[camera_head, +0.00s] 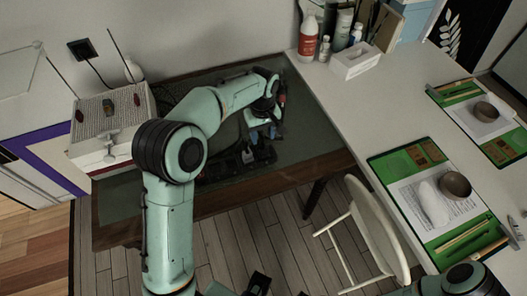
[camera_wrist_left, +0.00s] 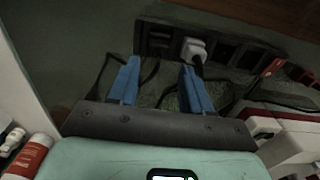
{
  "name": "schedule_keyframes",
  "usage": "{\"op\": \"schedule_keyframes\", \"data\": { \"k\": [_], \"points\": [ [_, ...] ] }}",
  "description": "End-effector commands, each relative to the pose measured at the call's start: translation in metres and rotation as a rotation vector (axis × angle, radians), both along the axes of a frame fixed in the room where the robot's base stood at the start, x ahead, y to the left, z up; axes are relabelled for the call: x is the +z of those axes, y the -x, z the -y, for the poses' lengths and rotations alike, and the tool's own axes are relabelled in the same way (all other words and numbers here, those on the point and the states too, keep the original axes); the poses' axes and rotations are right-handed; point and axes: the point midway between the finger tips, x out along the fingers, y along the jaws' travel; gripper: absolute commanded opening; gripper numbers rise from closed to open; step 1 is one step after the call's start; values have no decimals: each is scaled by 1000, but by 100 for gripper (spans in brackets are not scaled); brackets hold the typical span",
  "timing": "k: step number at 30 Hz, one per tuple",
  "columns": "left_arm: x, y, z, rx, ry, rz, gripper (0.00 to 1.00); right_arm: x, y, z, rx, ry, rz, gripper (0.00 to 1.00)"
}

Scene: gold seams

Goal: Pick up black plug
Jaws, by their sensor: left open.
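My left gripper (camera_head: 267,136) is open above the dark desk. In the left wrist view its two blue fingers (camera_wrist_left: 159,68) are apart, with nothing held between them. A black power strip (camera_wrist_left: 225,50) lies beyond the fingertips. A white plug (camera_wrist_left: 194,48) sits in it, near the right finger, with a dark cord running from it. In the head view the strip (camera_head: 212,170) lies on the desk below the gripper, partly hidden by my left arm. I cannot clearly make out a separate black plug against the dark strip and cables. My right gripper's fingers are not seen.
A white box-like device (camera_head: 112,125) stands at the desk's left end, by a dark wall socket (camera_head: 83,48). Bottles (camera_head: 308,38) and a tissue box (camera_head: 354,60) stand on the white table (camera_head: 370,110). A white chair (camera_head: 372,230) stands in front. Loose black cables lie around the strip.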

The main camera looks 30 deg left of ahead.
Motion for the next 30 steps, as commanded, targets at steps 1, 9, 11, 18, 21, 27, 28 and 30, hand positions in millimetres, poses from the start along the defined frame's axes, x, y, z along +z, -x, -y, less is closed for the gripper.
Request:
{"op": "schedule_keyframes", "data": {
  "k": [1, 9, 11, 18, 21, 27, 28, 30],
  "points": [
    [-8, 0, 0, 0, 0, 0, 49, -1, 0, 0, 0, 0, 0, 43],
    [-29, 1, 2, 0, 0, -1, 49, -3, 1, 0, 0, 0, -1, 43],
    [-39, 2, 3, 0, 1, -3, 49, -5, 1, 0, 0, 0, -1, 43],
    [-68, 2, 4, -1, 0, 0, 49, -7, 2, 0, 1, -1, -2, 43],
    [-70, 2, 4, -1, 1, 2, 49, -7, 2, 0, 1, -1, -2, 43],
    [-70, 2, 4, 0, 1, 2, 39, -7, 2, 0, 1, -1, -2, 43],
    [-70, 2, 4, 0, 1, 2, 29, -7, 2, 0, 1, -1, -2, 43],
    [-70, 2, 4, 0, 1, 2, 7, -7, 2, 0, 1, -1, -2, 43]
  ]
}}
